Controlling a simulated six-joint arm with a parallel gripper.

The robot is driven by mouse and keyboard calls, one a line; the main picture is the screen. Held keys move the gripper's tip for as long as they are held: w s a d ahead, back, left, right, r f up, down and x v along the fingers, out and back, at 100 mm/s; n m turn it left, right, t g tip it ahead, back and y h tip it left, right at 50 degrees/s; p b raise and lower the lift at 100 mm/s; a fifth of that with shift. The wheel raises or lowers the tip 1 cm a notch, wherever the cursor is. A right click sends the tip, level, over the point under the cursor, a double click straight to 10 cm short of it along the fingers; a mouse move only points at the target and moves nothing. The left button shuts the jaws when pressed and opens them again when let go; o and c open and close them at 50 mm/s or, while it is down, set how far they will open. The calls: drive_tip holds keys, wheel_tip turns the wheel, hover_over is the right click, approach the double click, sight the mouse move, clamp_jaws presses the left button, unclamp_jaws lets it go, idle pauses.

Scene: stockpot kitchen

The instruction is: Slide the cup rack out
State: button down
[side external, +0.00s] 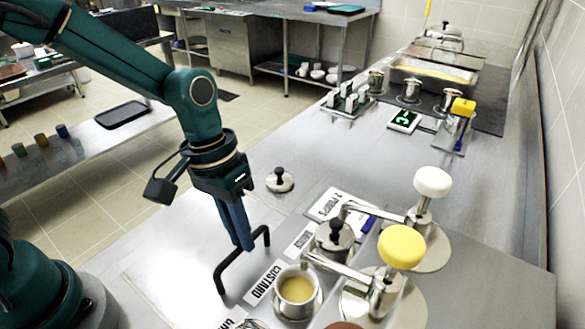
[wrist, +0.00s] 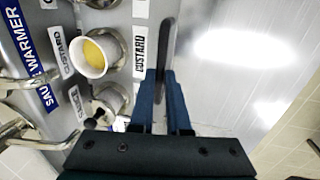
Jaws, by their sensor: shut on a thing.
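A black U-shaped handle (side external: 231,267) stands up at the front of the steel counter, beside the CUSTARD label. I cannot tell a separate cup rack apart from the steel surface it sits on. My gripper (side external: 246,246) points down and is shut on the middle of this handle. In the wrist view the blue fingers (wrist: 161,78) close on the dark handle bar (wrist: 169,42), which runs away from the camera. The fingers hide part of the bar.
A custard pot (side external: 297,291) and a lidded pot (side external: 335,239) sit just right of the handle. Yellow-topped (side external: 402,248) and white-topped (side external: 432,182) pumps stand farther right. A loose lid (side external: 280,180) lies behind my gripper. Bare steel lies left of the handle.

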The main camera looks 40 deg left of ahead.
drive_tip(key=a, duration=1.6)
drive_tip(key=shift+a, duration=0.4)
drive_tip(key=c, duration=0.9)
unclamp_jaws()
drive_tip(key=shift+r, duration=0.1)
drive_tip(key=r, duration=0.2)
drive_tip(key=a+r, duration=0.1)
drive_tip(key=r, duration=0.1)
drive_tip(key=shift+r, duration=0.4)
